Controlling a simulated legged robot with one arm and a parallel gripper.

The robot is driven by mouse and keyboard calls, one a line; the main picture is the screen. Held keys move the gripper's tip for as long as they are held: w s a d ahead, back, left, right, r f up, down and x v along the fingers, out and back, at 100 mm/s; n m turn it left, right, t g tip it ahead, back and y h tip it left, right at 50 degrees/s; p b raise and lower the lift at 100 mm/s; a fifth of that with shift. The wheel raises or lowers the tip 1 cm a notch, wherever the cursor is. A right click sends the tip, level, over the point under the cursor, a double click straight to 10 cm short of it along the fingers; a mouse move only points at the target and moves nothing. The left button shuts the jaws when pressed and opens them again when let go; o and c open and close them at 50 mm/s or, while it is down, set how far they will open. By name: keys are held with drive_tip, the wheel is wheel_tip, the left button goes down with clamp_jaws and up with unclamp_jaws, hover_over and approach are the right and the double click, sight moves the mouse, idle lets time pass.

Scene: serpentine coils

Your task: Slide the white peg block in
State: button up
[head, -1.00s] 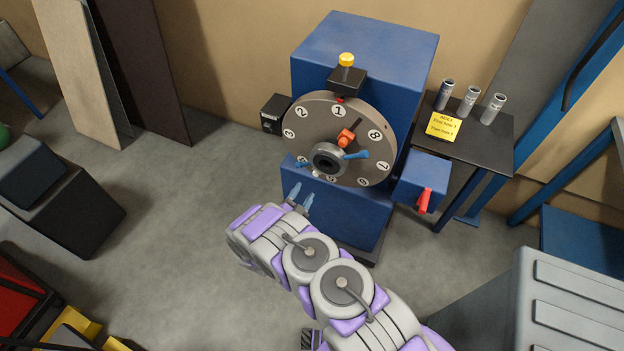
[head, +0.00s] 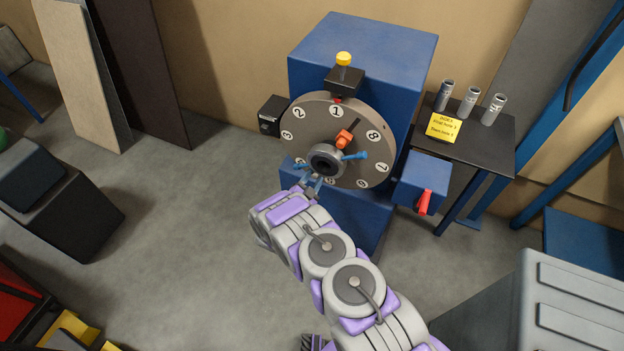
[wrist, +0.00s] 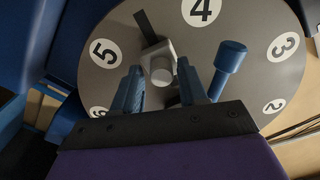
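The white peg block (wrist: 160,66), a pale grey-white block with a round stub, sits on the face of the numbered grey disc (wrist: 205,50) beside a dark slot strip (wrist: 146,27). In the wrist view my gripper (wrist: 166,82) is open, with its blue fingers on either side of the block. I see a gap on each side, and contact cannot be told. In the head view my gripper (head: 313,182) is at the lower left of the disc (head: 312,120), just below its hub (head: 326,160). There the block is hidden or too small to make out.
A blue-knobbed handle (wrist: 230,65) stands close right of my fingers. The disc is on a blue cabinet (head: 370,45) with a yellow-topped plunger (head: 344,60), an orange pointer (head: 345,138) and a red lever (head: 425,202). A side table (head: 480,145) holds grey cylinders.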

sight(315, 175)
drive_tip(key=shift+a+f, duration=0.1)
drive_tip(key=shift+a, duration=0.05)
clamp_jaws()
drive_tip(key=r+p, duration=0.1)
drive_tip(key=d+r+p, duration=0.1)
drive_tip(key=r, duration=0.1)
drive_tip(key=shift+s+p, duration=0.15)
drive_tip(key=shift+p, duration=0.2)
drive_tip(key=shift+o, duration=0.4)
unclamp_jaws()
drive_tip(key=shift+s+r, duration=0.1)
drive_tip(key=shift+s, duration=0.05)
drive_tip(key=shift+o, duration=0.7)
